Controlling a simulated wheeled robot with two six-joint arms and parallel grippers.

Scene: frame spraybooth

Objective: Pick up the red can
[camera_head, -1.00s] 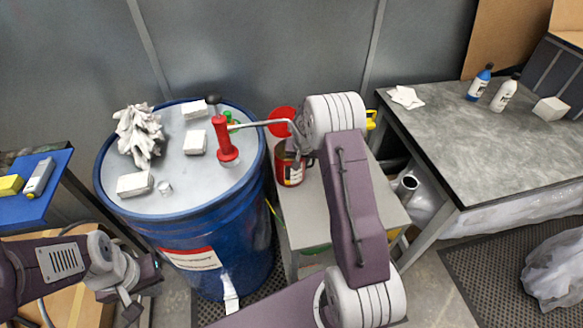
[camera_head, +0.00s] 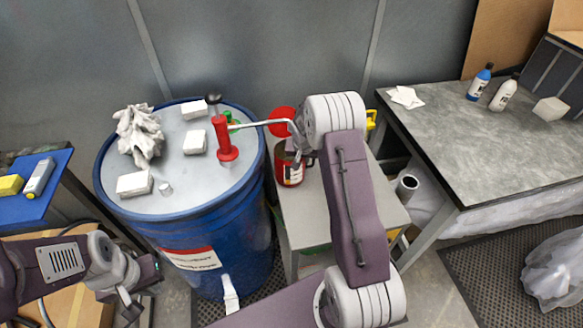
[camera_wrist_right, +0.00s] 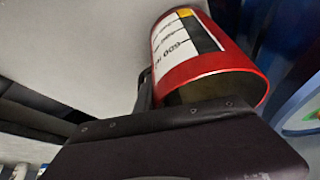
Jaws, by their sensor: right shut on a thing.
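The red can (camera_head: 291,170), with a white and dark label, is at the left part of a narrow grey cart top (camera_head: 322,215), beside the blue drum. In the right wrist view the can (camera_wrist_right: 207,55) lies against the dark gripper body, its label facing the camera. My right gripper (camera_head: 302,152) is shut on the can from the right and partly hidden by my arm. I cannot tell whether the can's base touches the cart. My left gripper (camera_head: 136,298) is low at the left, in front of the drum and away from the can; its jaws are unclear.
The blue drum (camera_head: 215,210) carries a red-handled tool (camera_head: 224,140), white blocks and a crumpled cloth (camera_head: 139,135). At right, a grey table (camera_head: 440,135) holds bottles and has clear space. A blue-topped bench (camera_head: 45,205) is at left.

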